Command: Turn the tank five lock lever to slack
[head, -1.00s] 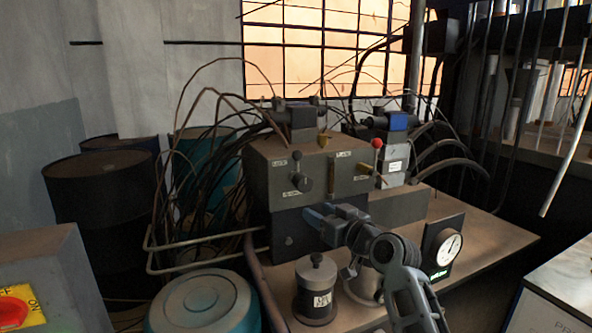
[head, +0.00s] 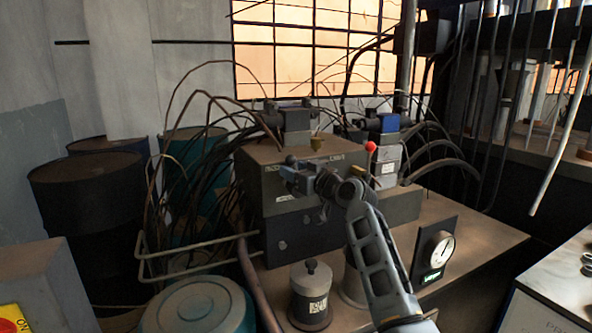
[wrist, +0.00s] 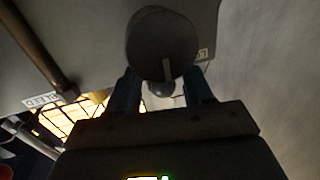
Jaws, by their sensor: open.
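A control box (head: 290,210) stands on the bench. On the left of its front is a dark lever with a ball knob (head: 290,160), partly hidden by my gripper (head: 287,174). In the wrist view the lever's round hub (wrist: 160,42) carries a pale line. The lever's ball end (wrist: 160,89) sits between the two spread fingers of my gripper (wrist: 162,88), and I cannot tell whether they touch it. A partly cut label (wrist: 203,54) lies beside the hub. I cannot read any tank number or a slack mark.
A gauge (head: 437,250) and a lidded pot (head: 311,290) stand on the bench in front. Hoses crowd the left side. A brown bar (wrist: 38,45) runs beside the hub in the wrist view.

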